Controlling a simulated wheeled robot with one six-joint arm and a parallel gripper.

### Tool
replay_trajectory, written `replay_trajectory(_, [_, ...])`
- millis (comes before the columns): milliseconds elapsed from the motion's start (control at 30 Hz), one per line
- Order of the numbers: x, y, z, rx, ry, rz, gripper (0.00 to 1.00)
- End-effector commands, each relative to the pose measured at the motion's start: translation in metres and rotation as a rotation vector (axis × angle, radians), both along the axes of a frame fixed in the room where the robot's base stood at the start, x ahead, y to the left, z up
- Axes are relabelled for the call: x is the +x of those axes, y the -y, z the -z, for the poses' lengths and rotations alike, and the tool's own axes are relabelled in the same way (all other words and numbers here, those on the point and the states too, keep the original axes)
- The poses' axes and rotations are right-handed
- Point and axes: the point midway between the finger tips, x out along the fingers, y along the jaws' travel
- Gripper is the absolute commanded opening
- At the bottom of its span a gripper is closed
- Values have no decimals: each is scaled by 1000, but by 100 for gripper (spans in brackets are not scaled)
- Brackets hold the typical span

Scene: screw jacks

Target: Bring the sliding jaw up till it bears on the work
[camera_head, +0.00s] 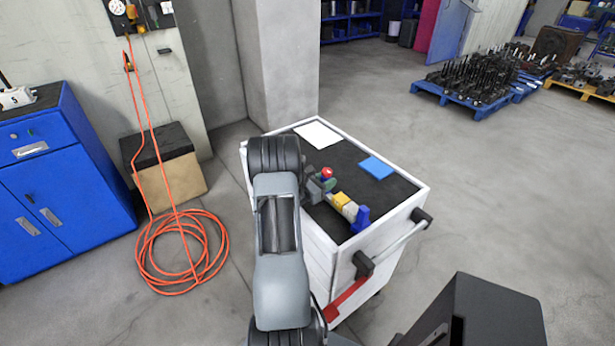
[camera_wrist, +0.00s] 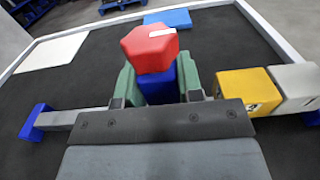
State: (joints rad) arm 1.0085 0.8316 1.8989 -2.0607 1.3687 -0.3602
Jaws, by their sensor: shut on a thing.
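The blue sliding jaw (camera_wrist: 158,90) stands in the middle of the wrist view, with a red hexagonal knob (camera_wrist: 150,48) on top. My gripper (camera_wrist: 160,86) has its green fingers to the left and right of the blue jaw and is shut on it. The yellow work block (camera_wrist: 248,92) lies to the right, with a gap between it and the right finger. A grey block (camera_wrist: 297,84) touches its far side. The grey rail (camera_wrist: 75,119) runs left to a blue end piece (camera_wrist: 36,122); its middle is hidden by my gripper. The head view also shows the red knob (camera_head: 327,173) and work block (camera_head: 341,200).
The fixture is on the dark top of a white cart (camera_head: 425,185) with a raised rim. A white sheet (camera_head: 317,134) and a blue pad (camera_head: 376,167) lie on it, clear of the rail. A blue cabinet (camera_head: 60,170) and orange hose (camera_head: 180,250) are at left.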

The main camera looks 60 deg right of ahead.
Motion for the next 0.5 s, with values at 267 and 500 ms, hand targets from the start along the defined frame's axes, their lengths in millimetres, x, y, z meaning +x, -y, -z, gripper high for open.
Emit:
replay_trajectory(267, [-3,0,0,0,-1,7,0])
replay_trajectory(500, [0,-1,0,0,-1,0,57])
